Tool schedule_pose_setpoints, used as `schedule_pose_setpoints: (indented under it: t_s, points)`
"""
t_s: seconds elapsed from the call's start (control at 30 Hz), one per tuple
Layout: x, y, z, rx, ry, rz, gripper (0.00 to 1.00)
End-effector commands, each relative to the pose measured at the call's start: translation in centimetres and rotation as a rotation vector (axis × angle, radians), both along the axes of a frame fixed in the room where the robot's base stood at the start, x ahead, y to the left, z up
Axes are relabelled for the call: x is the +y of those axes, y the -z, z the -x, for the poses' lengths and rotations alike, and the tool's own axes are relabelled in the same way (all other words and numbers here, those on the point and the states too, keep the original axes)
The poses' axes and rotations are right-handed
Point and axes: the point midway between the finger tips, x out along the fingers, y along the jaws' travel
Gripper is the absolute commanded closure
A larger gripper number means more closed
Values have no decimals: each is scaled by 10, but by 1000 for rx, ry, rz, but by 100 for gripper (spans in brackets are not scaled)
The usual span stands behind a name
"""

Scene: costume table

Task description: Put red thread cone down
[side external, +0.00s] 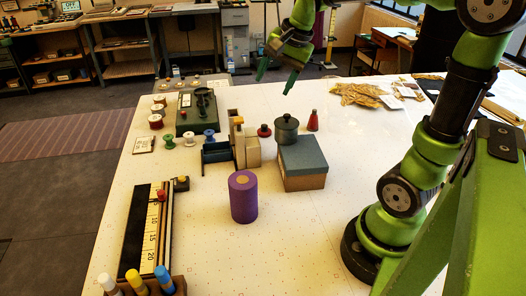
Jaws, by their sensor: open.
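A small red thread cone (313,121) stands upright on the white table (310,220), to the right of a dark round lidded pot (287,131). My gripper (276,73) is in the air above the back part of the table, up and to the left of the cone. Its green fingertips are apart and nothing shows between them. It is clear of the cone.
A purple cylinder (243,197) stands nearer. A small red object (264,131) sits left of the pot. Spools (156,121) and a ruler board (150,228) are at left. The front middle is clear.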

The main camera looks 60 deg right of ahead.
Motion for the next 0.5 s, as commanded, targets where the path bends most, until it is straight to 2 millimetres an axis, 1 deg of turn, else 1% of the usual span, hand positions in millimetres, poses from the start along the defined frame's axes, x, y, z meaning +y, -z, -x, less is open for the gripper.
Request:
schedule_pose_setpoints:
  t_s: [0.03, 0.1, 0.2, 0.3, 0.33, 0.4, 0.5]
  points:
    - [29, -4, 16, -46, -131, 37, 35]
    - [61, -4, 36, -106, -309, 94, 35]
    - [97, 3, 65, -183, -529, 174, 35]
    - [119, 11, 87, -246, -692, 241, 35]
    - [124, 14, 93, -260, -730, 257, 35]
    - [132, 19, 102, -287, -796, 287, 35]
    - [137, 23, 108, -306, -844, 311, 35]
